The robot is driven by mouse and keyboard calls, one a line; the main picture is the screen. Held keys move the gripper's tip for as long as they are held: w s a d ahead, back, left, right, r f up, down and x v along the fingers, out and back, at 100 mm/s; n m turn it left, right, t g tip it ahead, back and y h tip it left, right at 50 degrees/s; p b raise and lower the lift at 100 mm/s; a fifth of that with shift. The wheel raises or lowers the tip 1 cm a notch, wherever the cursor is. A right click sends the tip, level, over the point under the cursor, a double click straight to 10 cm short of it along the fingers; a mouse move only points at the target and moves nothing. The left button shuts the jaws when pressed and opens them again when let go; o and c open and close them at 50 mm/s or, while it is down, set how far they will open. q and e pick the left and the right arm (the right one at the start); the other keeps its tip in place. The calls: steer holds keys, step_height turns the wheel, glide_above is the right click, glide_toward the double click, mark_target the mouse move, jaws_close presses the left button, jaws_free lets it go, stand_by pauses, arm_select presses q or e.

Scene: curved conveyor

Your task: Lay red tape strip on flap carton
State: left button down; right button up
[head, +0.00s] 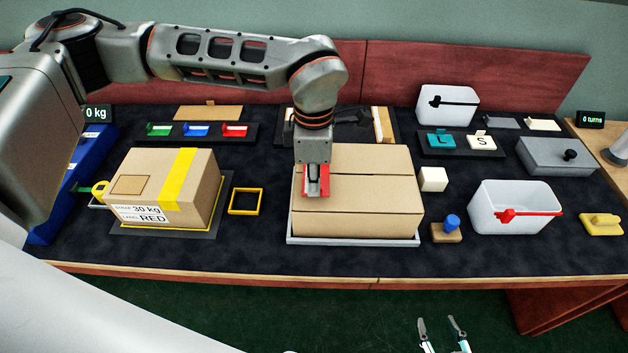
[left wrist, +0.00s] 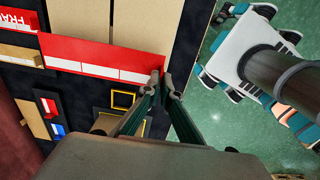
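The flap carton (head: 375,215), brown with closed top flaps and a centre seam, sits upright in a pale shallow tray (head: 352,242) at mid-table. My left gripper (head: 316,192) points down over the left part of its top, shut on a red tape strip (head: 325,172). I cannot tell whether the strip touches the carton. In the left wrist view, the fingertips (left wrist: 166,78) meet at the end of a red band with white panels (left wrist: 95,62). My right gripper (head: 440,328) is open and empty at the bottom edge, below the table front.
A labelled carton with yellow tape (head: 195,185) stands on the left. A yellow square frame (head: 246,201) lies between the cartons. A white cube (head: 433,179), a blue-knobbed stamp (head: 446,230) and a white bin (head: 512,198) are close on the right. The front table strip is clear.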

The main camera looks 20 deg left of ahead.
arm_select(q)
steer(key=shift+f+b, duration=0.6)
steer(key=shift+f, duration=0.45)
steer(key=shift+f+b, duration=0.4)
steer(key=shift+f, duration=0.3)
arm_select(e)
steer(key=shift+s+d+f, duration=0.1)
steer(key=shift+s+f, duration=0.05)
steer(key=shift+f, duration=0.7)
steer(key=shift+s+f, duration=0.15)
steer(key=shift+f, duration=0.65)
steer(key=shift+r, duration=0.1)
arm_select(q)
steer(key=c, duration=2.2)
jaws_free()
arm_select(e)
steer(key=shift+w+r, duration=0.1)
arm_select(q)
steer(key=shift+r, duration=0.1)
step_height(320, 180, up, 12)
steer(key=shift+f, duration=0.1)
